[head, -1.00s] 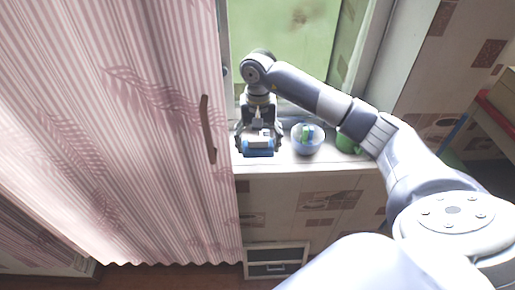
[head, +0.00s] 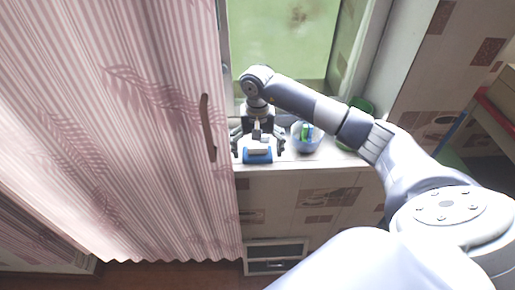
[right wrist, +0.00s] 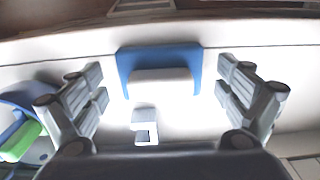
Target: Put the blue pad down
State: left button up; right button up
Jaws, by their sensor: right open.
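The blue pad (head: 257,156) lies on the white ledge close to its front edge, with a pale grey block-like part on its near side. It also shows in the right wrist view (right wrist: 158,60), between and beyond my fingertips. My right gripper (head: 257,146) is open around the pad, with a gap on both sides in the right wrist view (right wrist: 160,92). A small white piece (right wrist: 145,126) shows between the fingers, nearer the palm. My left gripper is not in view.
A green container (head: 360,108) is behind my right arm. A pink striped curtain-like panel (head: 120,120) with a handle closes off the left side.

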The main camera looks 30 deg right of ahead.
aim_at(257, 146)
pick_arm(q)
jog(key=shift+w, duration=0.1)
pick_arm(e)
jog(key=shift+r, duration=0.55)
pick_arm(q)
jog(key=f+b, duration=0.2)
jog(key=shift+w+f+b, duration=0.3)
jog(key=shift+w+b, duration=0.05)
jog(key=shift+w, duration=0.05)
pick_arm(e)
notch_tip(257, 146, up, 11)
